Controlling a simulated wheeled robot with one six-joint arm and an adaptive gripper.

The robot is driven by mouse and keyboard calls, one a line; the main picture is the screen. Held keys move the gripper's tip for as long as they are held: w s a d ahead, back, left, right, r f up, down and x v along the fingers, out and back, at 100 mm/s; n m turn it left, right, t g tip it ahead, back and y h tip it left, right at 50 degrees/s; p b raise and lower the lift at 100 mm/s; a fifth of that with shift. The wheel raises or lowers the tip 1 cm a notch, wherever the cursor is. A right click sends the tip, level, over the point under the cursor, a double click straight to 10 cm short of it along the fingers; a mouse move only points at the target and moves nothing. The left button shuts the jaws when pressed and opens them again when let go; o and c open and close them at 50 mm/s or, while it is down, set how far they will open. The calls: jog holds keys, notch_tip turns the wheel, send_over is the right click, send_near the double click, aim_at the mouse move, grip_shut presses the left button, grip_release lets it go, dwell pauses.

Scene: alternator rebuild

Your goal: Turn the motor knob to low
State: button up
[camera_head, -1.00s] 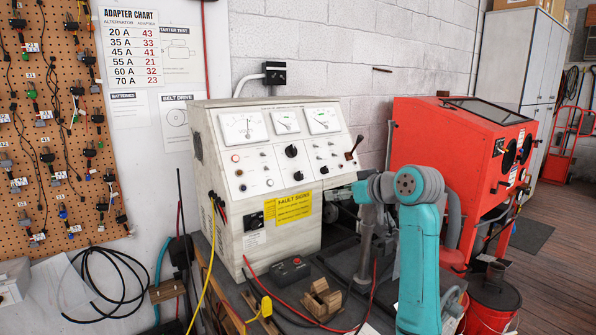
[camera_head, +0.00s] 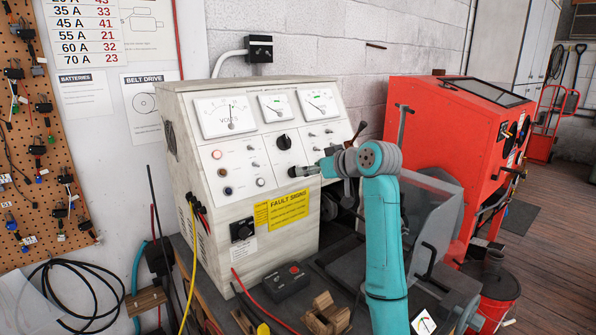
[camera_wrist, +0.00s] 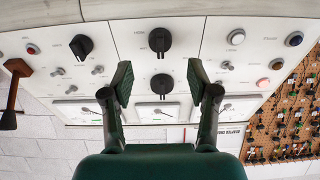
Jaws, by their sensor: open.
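The off-white test bench (camera_head: 205,200) carries a sloped control panel with black knobs. In the head view one black knob (camera_head: 284,142) sits below the middle gauge. The wrist view is upside down and shows one knob (camera_wrist: 161,84) between the fingers, another (camera_wrist: 160,39) in line above it, and a third (camera_wrist: 81,46) to the left. The labels are too small to tell which is the motor knob. My gripper (camera_wrist: 160,72) is open, with its fingers spread and empty, facing the panel. In the head view my gripper (camera_head: 302,171) is close to the panel's lower right and hides part of it.
Small toggle switches (camera_wrist: 98,70) and coloured buttons (camera_head: 218,154) surround the knobs. A lever (camera_head: 357,131) sticks out at the panel's right edge. A yellow fault sign (camera_head: 288,208) is below. The red cabinet (camera_head: 425,120) stands to the right.

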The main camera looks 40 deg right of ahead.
jog(key=shift+x, duration=3.15)
grip_shut()
